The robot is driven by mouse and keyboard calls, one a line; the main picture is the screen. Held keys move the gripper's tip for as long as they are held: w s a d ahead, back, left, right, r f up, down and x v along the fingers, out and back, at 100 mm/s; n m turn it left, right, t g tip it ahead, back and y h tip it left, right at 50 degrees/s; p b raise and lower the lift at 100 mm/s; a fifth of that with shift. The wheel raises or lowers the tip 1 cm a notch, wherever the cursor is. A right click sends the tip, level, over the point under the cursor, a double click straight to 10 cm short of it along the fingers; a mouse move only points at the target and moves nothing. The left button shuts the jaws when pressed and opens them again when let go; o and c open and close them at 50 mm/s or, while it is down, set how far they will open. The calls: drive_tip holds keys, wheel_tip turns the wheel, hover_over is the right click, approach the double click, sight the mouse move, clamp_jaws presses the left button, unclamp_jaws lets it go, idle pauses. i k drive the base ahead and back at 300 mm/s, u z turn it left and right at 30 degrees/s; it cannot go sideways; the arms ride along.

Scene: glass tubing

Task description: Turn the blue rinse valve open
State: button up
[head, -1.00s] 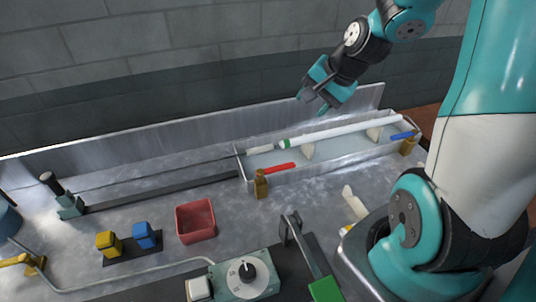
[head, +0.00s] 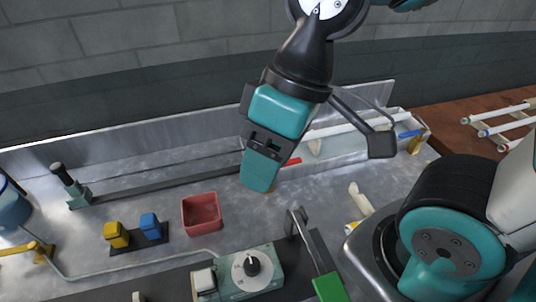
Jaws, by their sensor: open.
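The blue valve handle (head: 409,134) is at the right end of the long metal trough (head: 345,152). It lies along the trough's front wall, pointing left from a brass valve body (head: 416,146). A red valve handle (head: 293,162) is at the trough's left end, partly behind my gripper; its brass body is mostly hidden. My gripper (head: 262,165) hangs in front of the trough's left part, well left of the blue handle and apart from it. It is open and holds nothing. One teal finger shows clearly; the other cannot be made out.
A white tube (head: 340,128) lies in the trough, partly hidden. A red bin (head: 202,213), yellow block (head: 116,235), blue block (head: 150,227) and dial box (head: 252,270) stand on the bench. A lever with a green grip (head: 329,287) is in front. A rack of tubes (head: 503,130) is at right.

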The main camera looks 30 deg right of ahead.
sight(420, 132)
drive_tip(key=z, duration=0.45)
drive_tip(key=k, duration=0.35)
drive_tip(key=z, duration=1)
drive_tip(key=k, duration=0.5)
drive_tip(key=u, duration=1.2)
drive_tip(key=i, duration=0.6)
drive_tip(key=z, duration=0.85)
